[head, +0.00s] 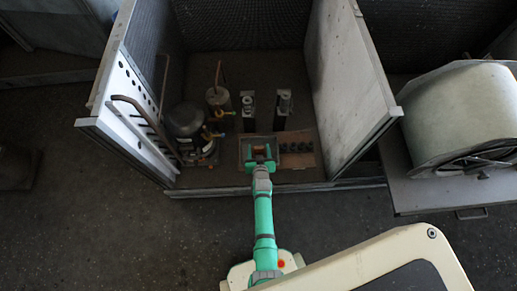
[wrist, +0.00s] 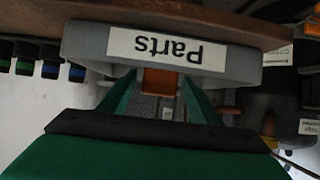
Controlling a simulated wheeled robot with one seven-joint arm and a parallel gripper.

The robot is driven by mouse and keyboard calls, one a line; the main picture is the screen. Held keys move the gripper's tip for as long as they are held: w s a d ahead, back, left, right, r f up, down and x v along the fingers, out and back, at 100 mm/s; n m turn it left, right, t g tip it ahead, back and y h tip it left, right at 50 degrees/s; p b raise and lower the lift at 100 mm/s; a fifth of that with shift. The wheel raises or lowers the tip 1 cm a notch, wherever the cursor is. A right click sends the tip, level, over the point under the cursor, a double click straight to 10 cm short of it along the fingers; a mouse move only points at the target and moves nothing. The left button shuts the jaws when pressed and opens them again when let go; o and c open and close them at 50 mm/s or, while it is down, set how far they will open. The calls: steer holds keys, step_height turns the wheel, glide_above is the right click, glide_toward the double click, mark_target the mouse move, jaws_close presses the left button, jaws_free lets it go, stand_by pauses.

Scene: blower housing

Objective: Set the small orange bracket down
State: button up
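The small orange bracket (wrist: 160,80) sits between the fingertips of my gripper (wrist: 160,88) in the wrist view. The green fingers lie close along both its sides and appear shut on it. In the head view my gripper (head: 262,158) is over the grey parts tray (head: 245,160), with a bit of orange between the fingers. In the wrist view the tray (wrist: 85,45) carries an upside-down "Parts" label just beyond the bracket. The bracket's far side is hidden, and I cannot tell whether it touches the tray.
A black compressor (head: 185,122) and a brown canister (head: 218,100) stand to the left in the housing. Two upright metal blocks (head: 283,105) stand behind the tray. The housing's side walls (head: 345,80) rise on both sides.

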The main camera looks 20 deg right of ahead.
steer(key=shift+s+d+r, duration=0.1)
steer(key=shift+s+r, duration=0.05)
steer(key=shift+s, duration=0.1)
steer(key=v, duration=1.1)
steer(key=shift+s+a+r, duration=0.2)
steer(key=shift+a, duration=0.05)
steer(key=s+a+r+n+t+y, duration=0.1)
steer(key=s+a+r, duration=0.3)
steer(key=s+r, duration=0.4)
steer(key=s+a+r+n+t+y, duration=0.1)
steer(key=s+a+r, duration=0.4)
steer(key=r, duration=0.8)
steer(key=s+a+r+n+t+y, duration=0.1)
steer(key=s+a+r, duration=0.4)
steer(key=s+r, duration=0.5)
steer(key=shift+s+r+t, duration=0.3)
steer(key=shift+s+r, duration=0.1)
steer(key=shift+s, duration=0.7)
